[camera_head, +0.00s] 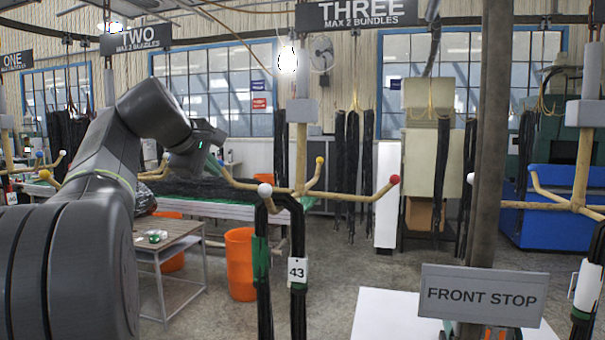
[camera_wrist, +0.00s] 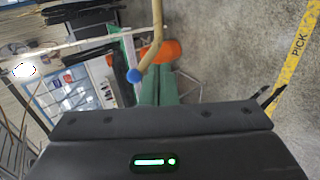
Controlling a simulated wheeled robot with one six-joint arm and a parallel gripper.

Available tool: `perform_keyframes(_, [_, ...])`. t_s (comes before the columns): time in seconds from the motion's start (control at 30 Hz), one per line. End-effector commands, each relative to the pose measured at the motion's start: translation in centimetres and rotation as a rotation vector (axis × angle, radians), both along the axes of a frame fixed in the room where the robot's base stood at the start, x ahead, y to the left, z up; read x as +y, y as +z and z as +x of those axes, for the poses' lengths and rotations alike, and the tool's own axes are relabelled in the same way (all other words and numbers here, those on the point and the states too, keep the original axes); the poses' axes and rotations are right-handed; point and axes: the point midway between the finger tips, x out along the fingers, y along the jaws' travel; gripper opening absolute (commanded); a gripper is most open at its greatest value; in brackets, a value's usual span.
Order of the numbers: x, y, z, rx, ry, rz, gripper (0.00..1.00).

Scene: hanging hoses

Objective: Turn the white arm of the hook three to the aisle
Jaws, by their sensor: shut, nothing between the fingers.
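Hook three (camera_head: 301,160) hangs under the THREE sign (camera_head: 356,12), with tan arms spreading from its post. Its white-tipped arm (camera_head: 265,190) points toward me and slightly left. A black hose bundle (camera_head: 297,240) with green bands and a tag 43 hangs over or right beside that arm. A red-tipped arm (camera_head: 394,180) points right and a yellow-tipped arm (camera_head: 320,160) points back. My gripper (camera_wrist: 160,85) is shut and empty. In the wrist view a blue-tipped arm (camera_wrist: 134,76) lies close beside its fingers; contact cannot be told.
A FRONT STOP sign (camera_head: 484,295) and a dark post (camera_head: 487,130) stand at right. Another hook (camera_head: 580,170) with hoses is at the right edge. An orange bin (camera_head: 241,265) and a small table (camera_head: 165,245) stand behind. Yellow PICK tape (camera_wrist: 298,50) marks the floor.

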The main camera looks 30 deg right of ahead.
Motion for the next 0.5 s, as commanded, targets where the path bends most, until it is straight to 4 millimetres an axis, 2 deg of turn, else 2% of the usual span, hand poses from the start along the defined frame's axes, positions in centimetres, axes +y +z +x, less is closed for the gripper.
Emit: perform_keyframes(0.5, [0.1,3.8,-1.8,-0.002,-0.001,0.000,0.00])
